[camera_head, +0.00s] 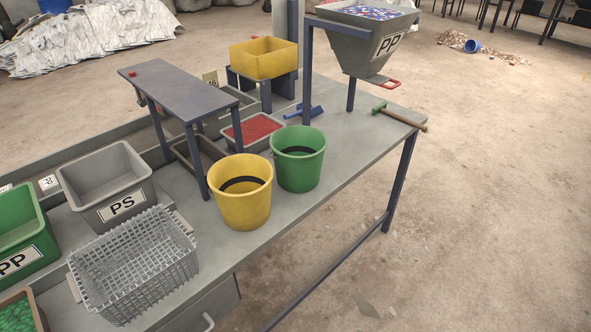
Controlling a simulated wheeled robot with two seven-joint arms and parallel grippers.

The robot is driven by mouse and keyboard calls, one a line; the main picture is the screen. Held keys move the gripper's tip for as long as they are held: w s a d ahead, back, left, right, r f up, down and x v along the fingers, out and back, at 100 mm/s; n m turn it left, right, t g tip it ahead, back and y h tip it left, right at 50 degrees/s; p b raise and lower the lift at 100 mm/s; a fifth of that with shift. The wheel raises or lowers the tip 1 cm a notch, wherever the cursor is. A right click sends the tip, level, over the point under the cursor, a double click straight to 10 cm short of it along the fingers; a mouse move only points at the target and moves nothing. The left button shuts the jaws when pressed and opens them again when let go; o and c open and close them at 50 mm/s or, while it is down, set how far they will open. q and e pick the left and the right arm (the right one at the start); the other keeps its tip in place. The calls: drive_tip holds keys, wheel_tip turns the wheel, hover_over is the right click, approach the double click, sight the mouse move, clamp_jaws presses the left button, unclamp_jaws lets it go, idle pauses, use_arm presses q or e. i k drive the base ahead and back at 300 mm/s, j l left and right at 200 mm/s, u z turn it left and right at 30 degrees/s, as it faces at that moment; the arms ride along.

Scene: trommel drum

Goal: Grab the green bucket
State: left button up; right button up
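The green bucket (298,172) stands upright on the grey workbench (345,150), near its front edge. It looks empty, with a dark band or handle showing inside. A yellow bucket (242,205) stands just to its left and slightly nearer, close to it or touching; I cannot tell which. Neither of my grippers shows in the head view.
A wire basket (180,262), a grey PS bin (125,207) and a green PP bin (42,250) stand at the left. Behind the buckets are a tray of red pellets (277,142), a small raised table (190,92), a blue scoop (304,112) and a PP hopper (352,45). A green-headed hammer (405,118) lies right.

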sight(298, 151)
drive_tip(key=u, duration=0.5)
drive_tip(key=i+l+u, duration=0.1)
drive_tip(key=l+u, duration=0.25)
drive_tip(key=i+l+u, duration=0.1)
drive_tip(key=u, duration=0.25)
drive_tip(key=l+u, duration=0.55)
drive_tip(key=l, duration=0.5)
drive_tip(key=l+u, duration=0.2)
drive_tip(key=l, duration=0.5)
drive_tip(key=k+l+u, duration=0.2)
drive_tip(key=l, duration=0.5)
drive_tip(key=k+l, duration=0.1)
drive_tip(key=l, duration=1.45)
drive_tip(key=k+u, duration=0.05)
